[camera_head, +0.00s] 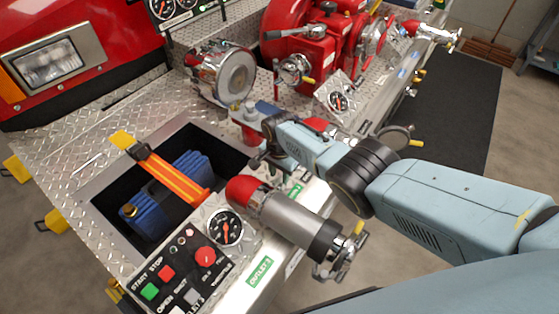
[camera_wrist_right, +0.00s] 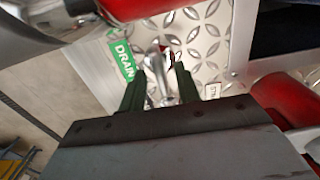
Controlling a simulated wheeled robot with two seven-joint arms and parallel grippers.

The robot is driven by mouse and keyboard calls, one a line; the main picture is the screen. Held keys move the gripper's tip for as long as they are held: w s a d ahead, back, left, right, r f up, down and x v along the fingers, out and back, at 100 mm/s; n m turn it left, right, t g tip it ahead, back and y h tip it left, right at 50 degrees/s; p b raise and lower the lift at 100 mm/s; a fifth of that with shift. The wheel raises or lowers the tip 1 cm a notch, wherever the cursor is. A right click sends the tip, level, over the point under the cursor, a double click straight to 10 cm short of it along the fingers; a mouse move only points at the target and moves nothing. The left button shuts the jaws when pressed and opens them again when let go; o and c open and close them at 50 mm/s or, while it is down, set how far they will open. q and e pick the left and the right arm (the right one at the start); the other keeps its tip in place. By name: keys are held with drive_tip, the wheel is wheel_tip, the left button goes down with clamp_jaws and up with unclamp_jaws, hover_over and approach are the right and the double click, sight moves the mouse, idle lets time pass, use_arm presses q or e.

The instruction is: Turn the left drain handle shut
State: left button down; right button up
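The drain handle (camera_wrist_right: 158,80) is a small silver lever beside a green DRAIN label (camera_wrist_right: 122,60) in the right wrist view. My right gripper (camera_wrist_right: 157,68) has its two dark fingers on either side of this lever, which stands between them. The fingers look apart, and firm contact cannot be made out. In the head view my right gripper (camera_head: 260,158) reaches down at the panel between the capped silver inlet and the red-and-grey outlet; the handle is hidden there. My left gripper is not in view.
A capped silver inlet (camera_head: 222,75) stands behind the gripper. A red-and-grey outlet (camera_head: 285,217) lies in front, with a gauge (camera_head: 226,229) and a control panel (camera_head: 178,272) nearby. An open bay with a blue case (camera_head: 150,213) and orange strap (camera_head: 172,178) is left.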

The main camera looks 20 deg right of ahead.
sight(280, 176)
wheel_tip(280, 176, up, 13)
drive_tip(key=p, duration=0.6)
